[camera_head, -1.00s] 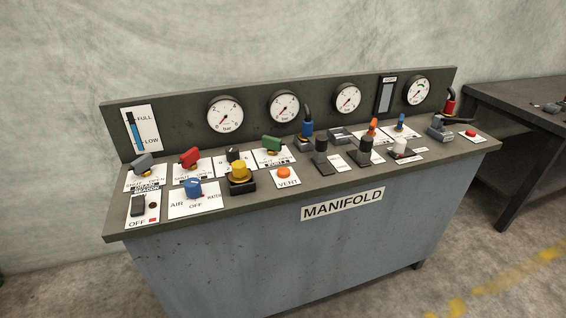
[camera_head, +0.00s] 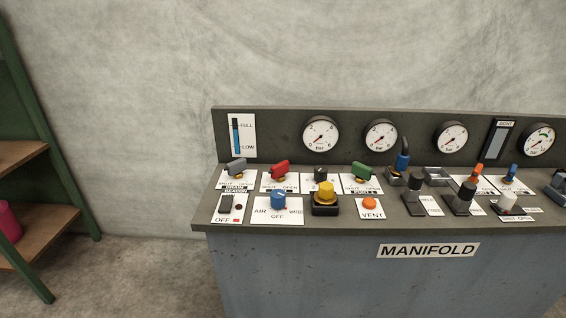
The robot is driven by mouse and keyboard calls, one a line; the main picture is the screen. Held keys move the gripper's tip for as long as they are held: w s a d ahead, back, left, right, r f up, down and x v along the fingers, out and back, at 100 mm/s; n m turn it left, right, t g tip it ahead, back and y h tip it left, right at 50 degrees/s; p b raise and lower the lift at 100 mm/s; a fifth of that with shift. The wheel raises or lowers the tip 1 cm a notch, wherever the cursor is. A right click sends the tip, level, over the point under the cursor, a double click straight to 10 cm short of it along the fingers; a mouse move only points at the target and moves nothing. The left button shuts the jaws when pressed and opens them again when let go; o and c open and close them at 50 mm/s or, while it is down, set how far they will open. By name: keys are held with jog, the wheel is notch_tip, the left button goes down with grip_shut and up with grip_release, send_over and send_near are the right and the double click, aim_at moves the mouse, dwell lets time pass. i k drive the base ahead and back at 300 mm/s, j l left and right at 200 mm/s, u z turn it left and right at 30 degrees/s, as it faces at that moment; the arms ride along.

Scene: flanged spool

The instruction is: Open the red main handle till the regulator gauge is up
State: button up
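A red handle (camera_head: 279,170) stands on a white plate marked SHUT and OPEN, on the left part of the manifold panel. The name on its plate is too small to read. Round white dial gauges sit on the upright back board: a first one (camera_head: 321,136), a second (camera_head: 381,136), a third (camera_head: 451,137) and one with a green arc (camera_head: 538,139) at the right. I cannot tell which is the regulator gauge, and the needles are too small to read surely. My gripper is not in view.
A grey handle (camera_head: 236,168) is left of the red one and a green handle (camera_head: 364,170) is to its right. A blue selector (camera_head: 278,199) and a yellow knob (camera_head: 325,194) are in front. A green shelf rack (camera_head: 45,160) stands at far left, with clear floor between.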

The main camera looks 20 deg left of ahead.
aim_at(281, 169)
jog(key=l+u, duration=0.15)
jog(key=u, duration=0.2)
jog(key=l+u, duration=0.15)
jog(key=u, duration=0.2)
jog(key=k+l+u, duration=0.1)
jog(key=u, duration=0.25)
